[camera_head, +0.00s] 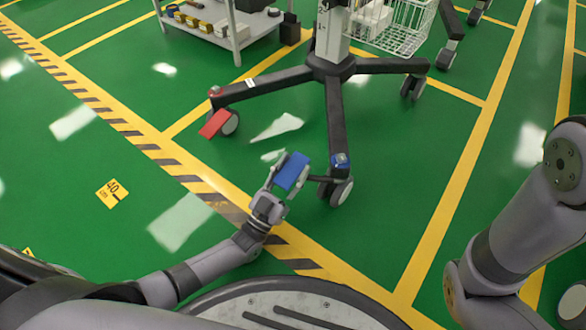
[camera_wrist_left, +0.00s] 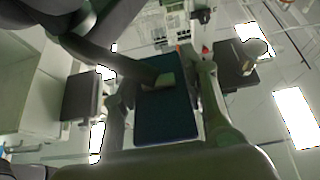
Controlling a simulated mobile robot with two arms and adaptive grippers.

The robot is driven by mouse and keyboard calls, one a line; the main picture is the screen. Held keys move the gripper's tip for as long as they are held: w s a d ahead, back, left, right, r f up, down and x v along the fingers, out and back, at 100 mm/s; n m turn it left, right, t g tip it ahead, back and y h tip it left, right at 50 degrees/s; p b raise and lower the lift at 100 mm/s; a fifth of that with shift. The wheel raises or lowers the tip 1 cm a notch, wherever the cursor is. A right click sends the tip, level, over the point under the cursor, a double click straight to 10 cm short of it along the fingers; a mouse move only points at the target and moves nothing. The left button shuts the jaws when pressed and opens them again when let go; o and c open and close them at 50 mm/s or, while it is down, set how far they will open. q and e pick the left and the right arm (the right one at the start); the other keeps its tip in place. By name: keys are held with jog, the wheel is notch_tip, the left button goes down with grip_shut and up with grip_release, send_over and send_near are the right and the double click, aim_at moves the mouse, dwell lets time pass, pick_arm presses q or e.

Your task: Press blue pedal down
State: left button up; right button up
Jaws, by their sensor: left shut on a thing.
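The blue pedal (camera_head: 294,169) sticks out from the caster at the end of the cart's near leg (camera_head: 337,115). My left gripper (camera_head: 289,174) is shut on it, with a finger along each side. In the left wrist view the blue pedal (camera_wrist_left: 166,125) appears as a dark blue plate between the two fingers (camera_wrist_left: 165,100). The pedal looks tilted, but I cannot tell how far down it is. A red pedal (camera_head: 214,124) sits at the caster of the left leg. My right arm shows at the right, its gripper out of view.
The cart's wheeled base (camera_head: 331,68) spreads several legs with casters over the green floor. A white wire basket (camera_head: 397,27) hangs on the cart. A grey shelf table (camera_head: 235,30) stands behind at the left.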

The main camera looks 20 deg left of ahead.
aim_at(293, 168)
pick_arm(q)
jog(key=o, duration=1.2)
jog(key=shift+c, duration=0.2)
jog(key=shift+r, duration=0.1)
notch_tip(293, 168, up, 10)
jog(key=shift+f, duration=0.1)
